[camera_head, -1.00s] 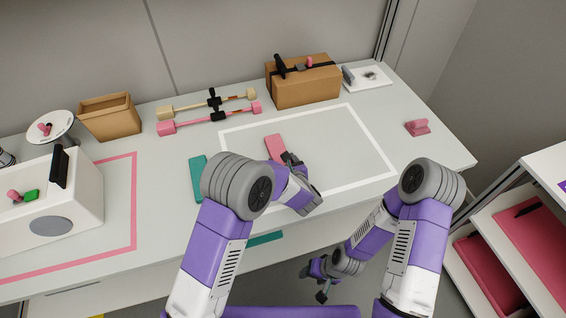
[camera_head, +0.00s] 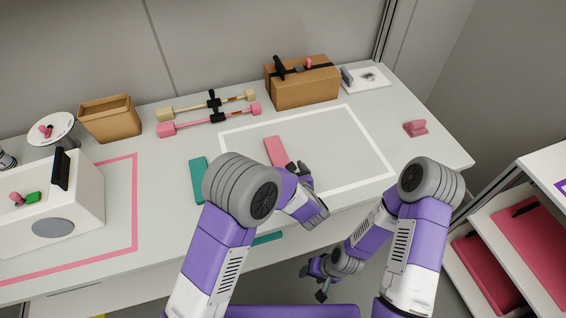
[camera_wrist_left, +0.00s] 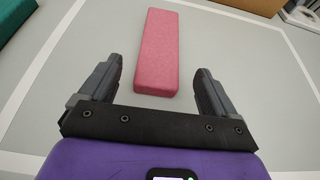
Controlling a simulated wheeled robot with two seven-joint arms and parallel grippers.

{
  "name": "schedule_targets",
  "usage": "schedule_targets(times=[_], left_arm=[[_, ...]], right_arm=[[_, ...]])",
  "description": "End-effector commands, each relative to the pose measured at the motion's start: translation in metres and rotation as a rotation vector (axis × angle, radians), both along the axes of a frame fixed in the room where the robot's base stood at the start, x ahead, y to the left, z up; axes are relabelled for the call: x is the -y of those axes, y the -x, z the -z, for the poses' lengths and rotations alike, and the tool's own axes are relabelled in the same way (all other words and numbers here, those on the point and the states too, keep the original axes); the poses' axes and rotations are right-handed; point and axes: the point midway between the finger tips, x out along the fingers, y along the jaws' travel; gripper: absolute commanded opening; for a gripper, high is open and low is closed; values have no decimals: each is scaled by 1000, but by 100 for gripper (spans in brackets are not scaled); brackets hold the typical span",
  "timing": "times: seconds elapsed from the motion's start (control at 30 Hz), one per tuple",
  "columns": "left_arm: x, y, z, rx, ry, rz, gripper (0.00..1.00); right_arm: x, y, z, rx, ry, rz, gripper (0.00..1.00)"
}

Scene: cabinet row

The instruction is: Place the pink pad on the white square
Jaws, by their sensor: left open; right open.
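The pink pad (camera_head: 275,149) is a flat bar lying on the table inside the white square (camera_head: 285,119), a white outline, near its left side. In the left wrist view the pad (camera_wrist_left: 158,50) lies ahead of my open left gripper (camera_wrist_left: 157,78), its near end between the fingertips with gaps on both sides. The white line (camera_wrist_left: 50,50) runs to the left of it. In the head view my left gripper (camera_head: 301,168) is just to the right of the pad's near end. My right gripper (camera_head: 322,291) is open and empty, low in front of the table.
A teal bar (camera_head: 198,182) lies left of the outline. Pink and cream dumbbell-like bars (camera_head: 190,125) and a cardboard box (camera_head: 305,88) stand behind it. A pink block (camera_head: 415,129) is at the right. The outline's right half is clear.

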Motion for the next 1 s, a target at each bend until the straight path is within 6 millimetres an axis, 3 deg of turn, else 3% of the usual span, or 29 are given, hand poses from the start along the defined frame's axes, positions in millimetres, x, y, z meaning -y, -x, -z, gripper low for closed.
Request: schedule_targets(times=[0.2,0.4,1.0], left_arm=[[14,40,-19,1,-1,4,91],[19,58,-26,0,-1,1,91],[19,61,-26,0,-1,-1,91]], right_arm=[[0,0,-11,0,0,0,57],[0,0,-13,0,0,0,57],[0,0,-13,0,0,0,57]])
